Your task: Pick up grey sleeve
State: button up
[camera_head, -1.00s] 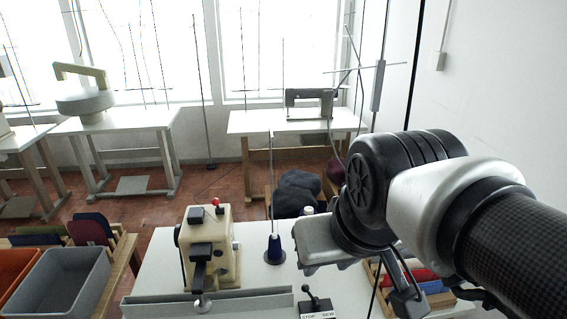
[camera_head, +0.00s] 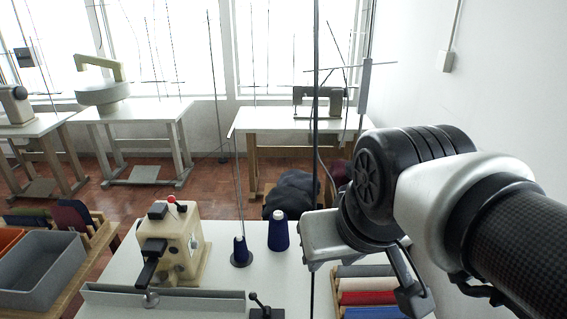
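A grey rolled piece (camera_head: 366,270), which looks like the grey sleeve, lies at the far end of a wooden rack at the bottom right. Cream (camera_head: 366,284), red (camera_head: 368,298) and blue (camera_head: 372,313) pieces lie in front of it in the same rack. My gripper (camera_head: 408,290) hangs over the right side of the rack, partly hiding the ends of the pieces. Only part of it shows, so its opening and any contact with the rack are unclear.
A cream buttonhole machine (camera_head: 172,243) stands on the white table (camera_head: 225,275). Two dark blue thread cones (camera_head: 279,232) stand between it and my arm. A thin dark pole rises left of my gripper. A grey bin (camera_head: 42,268) stands at the lower left.

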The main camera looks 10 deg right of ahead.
aim_at(384, 271)
jog(key=l, duration=1.6)
